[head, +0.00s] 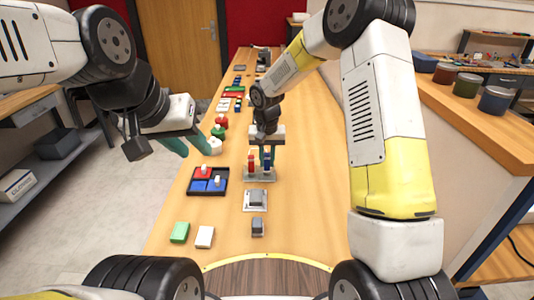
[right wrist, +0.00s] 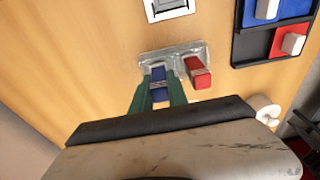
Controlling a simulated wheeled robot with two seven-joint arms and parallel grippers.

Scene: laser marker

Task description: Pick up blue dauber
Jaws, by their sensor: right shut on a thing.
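The blue dauber (head: 267,158) stands upright in a clear holder (head: 259,175), to the right of a red dauber (head: 251,163). My right gripper (head: 266,152) points down over the holder. In the right wrist view its green fingers (right wrist: 158,92) are closed on either side of the blue dauber (right wrist: 158,74), whose lower end is still at the holder (right wrist: 175,53). The red dauber (right wrist: 198,73) is beside them, outside the fingers. My left gripper (head: 197,151) is open and empty, near the table's left edge.
A black tray (head: 222,192) with red and blue pads and white-handled pieces lies left of the holder. The table's right side is clear.

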